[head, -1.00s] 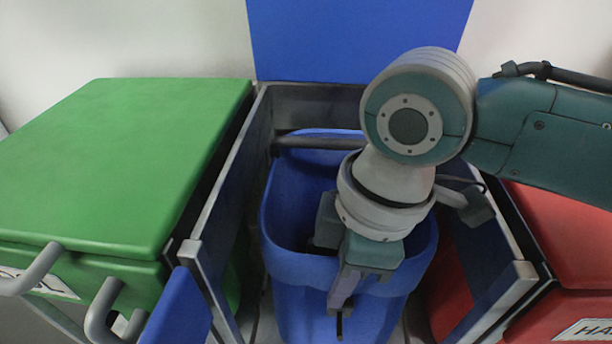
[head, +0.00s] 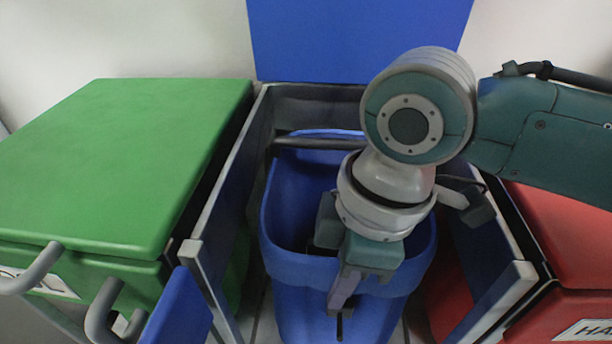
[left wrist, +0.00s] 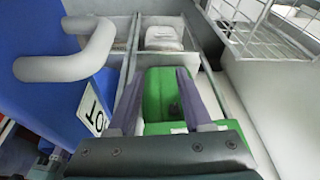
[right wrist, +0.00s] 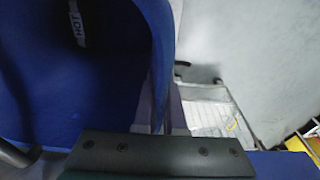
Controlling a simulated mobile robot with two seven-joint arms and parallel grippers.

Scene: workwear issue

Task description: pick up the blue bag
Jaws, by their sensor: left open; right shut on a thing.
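The blue bag (head: 300,270) is an open-topped blue container standing upright between two metal frame sides in the head view. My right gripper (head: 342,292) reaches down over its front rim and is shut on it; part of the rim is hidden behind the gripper. In the right wrist view the bag's blue wall (right wrist: 162,45) runs in between the fingers. My left gripper (left wrist: 155,100) shows in the left wrist view only. It is open and empty, its fingers spread in front of a green thing.
A green-lidded bin (head: 120,160) with grey handles stands left of the bag. A red bin (head: 570,240) stands on the right. Metal frame sides (head: 222,220) stand close on both sides of the bag. A blue panel (head: 355,40) rises behind. A grey bar (head: 300,142) crosses near the bag's back rim.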

